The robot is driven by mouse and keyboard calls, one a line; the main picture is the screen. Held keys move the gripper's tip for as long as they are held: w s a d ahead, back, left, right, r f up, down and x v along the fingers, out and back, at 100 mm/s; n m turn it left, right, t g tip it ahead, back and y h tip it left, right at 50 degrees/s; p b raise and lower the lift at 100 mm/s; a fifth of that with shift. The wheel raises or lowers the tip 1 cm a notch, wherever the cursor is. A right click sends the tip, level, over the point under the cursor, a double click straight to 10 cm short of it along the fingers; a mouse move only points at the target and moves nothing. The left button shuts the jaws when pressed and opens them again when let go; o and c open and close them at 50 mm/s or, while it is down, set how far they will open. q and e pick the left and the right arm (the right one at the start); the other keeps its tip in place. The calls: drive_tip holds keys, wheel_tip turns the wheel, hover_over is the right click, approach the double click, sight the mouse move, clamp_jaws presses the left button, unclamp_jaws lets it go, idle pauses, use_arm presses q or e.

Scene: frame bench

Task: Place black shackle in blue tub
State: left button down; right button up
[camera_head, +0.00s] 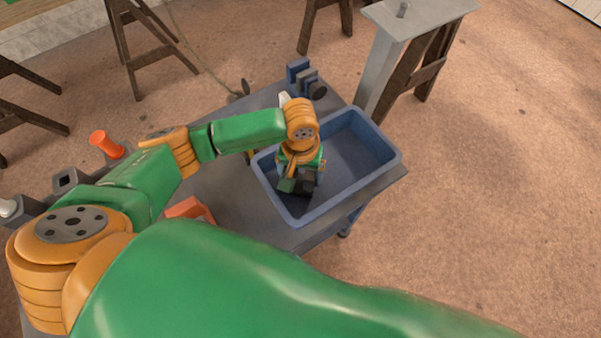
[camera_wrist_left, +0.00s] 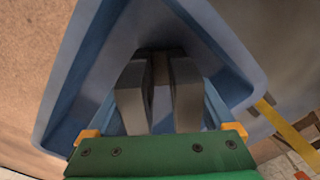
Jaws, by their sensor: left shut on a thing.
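The blue tub (camera_head: 385,143) stands on the grey bench top, and its walls fill much of the left wrist view (camera_wrist_left: 222,42). My left gripper (camera_head: 297,186) points down inside the tub's outline, toward its left half. In the left wrist view its two grey fingers (camera_wrist_left: 158,85) are close together, with a dark strip between them. I take this to be the black shackle (camera_wrist_left: 160,60), shut in the fingers; its shape is mostly hidden. I cannot tell whether it touches the tub floor. My right gripper is not in view.
A blue and dark vise-like object (camera_head: 307,80) stands behind the tub. An orange cylinder (camera_head: 106,144), a dark square block (camera_head: 67,180) and an orange object (camera_head: 190,208) are at the left. The tub's right half is clear. Trestles (camera_head: 150,50) stand beyond the bench.

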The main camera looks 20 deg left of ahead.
sight(301, 186)
use_arm(q)
unclamp_jaws()
drive_tip(key=shift+f, duration=0.1)
wheel_tip(301, 186, up, 12)
idle(0.5)
